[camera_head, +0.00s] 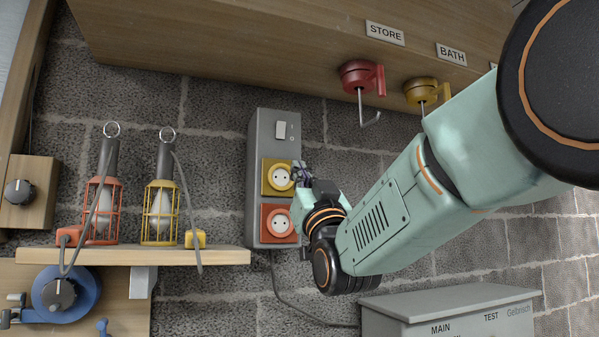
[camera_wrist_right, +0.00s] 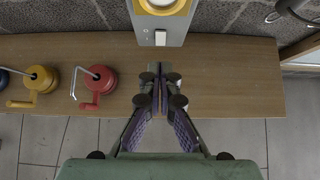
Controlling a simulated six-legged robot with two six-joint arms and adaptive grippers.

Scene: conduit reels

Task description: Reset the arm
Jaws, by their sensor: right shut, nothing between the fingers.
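My right arm comes in from the right in the head view, and its gripper (camera_head: 301,174) is in front of the right edge of the grey socket box, beside the yellow socket. The fingers look small and partly hidden by the wrist there. In the right wrist view the gripper (camera_wrist_right: 160,88) shows with its two fingers together and nothing between them. Its tips point toward the white switch (camera_wrist_right: 160,38) on the box, with the wooden board behind. A gap to the box cannot be judged. My left gripper is in neither view.
The grey socket box (camera_head: 263,128) has a yellow (camera_head: 278,177) and an orange socket (camera_head: 278,223). Two caged lamps, red (camera_head: 102,211) and yellow (camera_head: 160,212), stand on a shelf (camera_head: 130,257). Red (camera_head: 357,76) and yellow cranked reels (camera_head: 422,90) hang above. A grey cabinet (camera_head: 450,302) stands below.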

